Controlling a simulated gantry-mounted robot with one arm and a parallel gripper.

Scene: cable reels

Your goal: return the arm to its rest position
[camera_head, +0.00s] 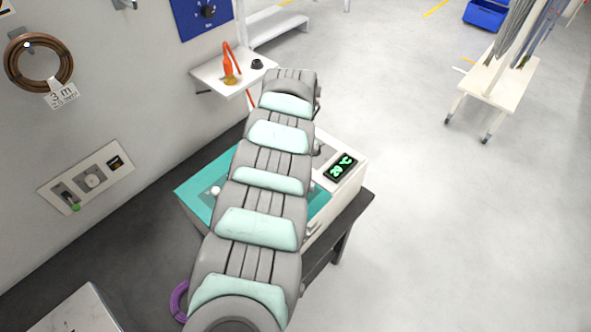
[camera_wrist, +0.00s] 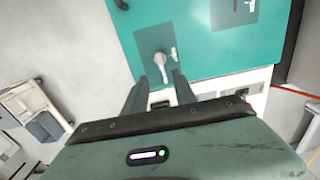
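My arm (camera_head: 265,185) stretches from the bottom of the head view up across the teal-topped machine (camera_head: 195,190). It hides the middle of that machine, and my gripper cannot be made out there. In the wrist view my gripper (camera_wrist: 160,80) shows two dark fingers spread apart, with nothing seen held between them. Beyond the fingertips lies the teal top (camera_wrist: 215,50) with a pale knob or lever (camera_wrist: 161,62) on it. I cannot tell how far the fingers are from it.
The machine, with a green display (camera_head: 343,166), stands on a dark table (camera_head: 352,215). A shelf (camera_head: 210,80) holds an orange bottle (camera_head: 230,72). A copper coil (camera_head: 38,62) hangs on the left wall. A purple coil (camera_head: 179,301) lies low. The right floor is mostly clear, with a cart (camera_head: 495,85).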

